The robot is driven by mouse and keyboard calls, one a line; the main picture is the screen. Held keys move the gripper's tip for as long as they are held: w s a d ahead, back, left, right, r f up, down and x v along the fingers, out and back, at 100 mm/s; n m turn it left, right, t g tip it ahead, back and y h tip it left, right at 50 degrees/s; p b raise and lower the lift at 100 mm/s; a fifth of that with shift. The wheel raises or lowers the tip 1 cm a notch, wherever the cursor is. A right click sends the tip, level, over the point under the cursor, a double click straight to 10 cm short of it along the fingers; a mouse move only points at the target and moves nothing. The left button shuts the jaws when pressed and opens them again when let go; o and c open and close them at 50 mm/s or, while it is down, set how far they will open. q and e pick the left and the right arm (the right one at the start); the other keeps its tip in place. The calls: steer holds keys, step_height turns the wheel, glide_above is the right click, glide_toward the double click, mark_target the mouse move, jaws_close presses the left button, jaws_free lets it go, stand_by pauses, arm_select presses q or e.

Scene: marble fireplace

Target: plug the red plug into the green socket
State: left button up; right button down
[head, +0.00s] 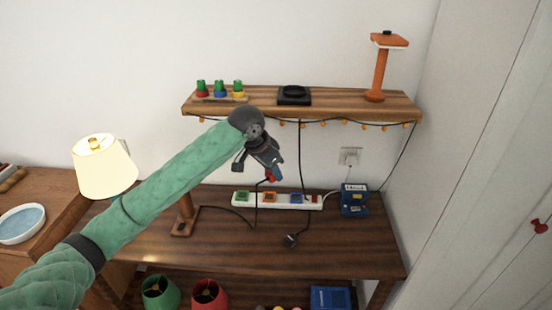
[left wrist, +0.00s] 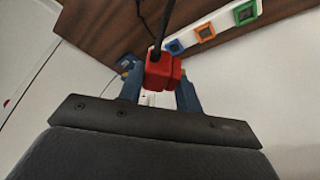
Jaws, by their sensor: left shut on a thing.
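My left gripper (head: 268,174) is shut on the red plug (head: 271,179), and holds it in the air above the back of the wooden table. In the left wrist view the red plug (left wrist: 160,70) sits between the blue fingers, with its black cable running up the picture. The white power strip (head: 283,205) lies along the back of the table. Its green socket (head: 242,196) is at the left end, left of and below the plug; it shows at the upper right in the left wrist view (left wrist: 245,13). Plug and socket are apart. My right gripper is out of view.
Orange (head: 269,197) and blue (head: 296,198) sockets follow along the strip. A black plug (head: 290,240) lies on the table (head: 240,228). A blue box (head: 354,201) stands at right, a lamp (head: 104,165) at left. A wooden shelf (head: 340,108) overhangs the strip.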

arm_select(q)
step_height(320, 180, down, 6)
steer(key=s+a+m+g+h, duration=0.1)
steer(key=s+a+m+g, duration=0.1)
steer(key=m, duration=0.5)
steer(key=shift+f, duration=0.25)
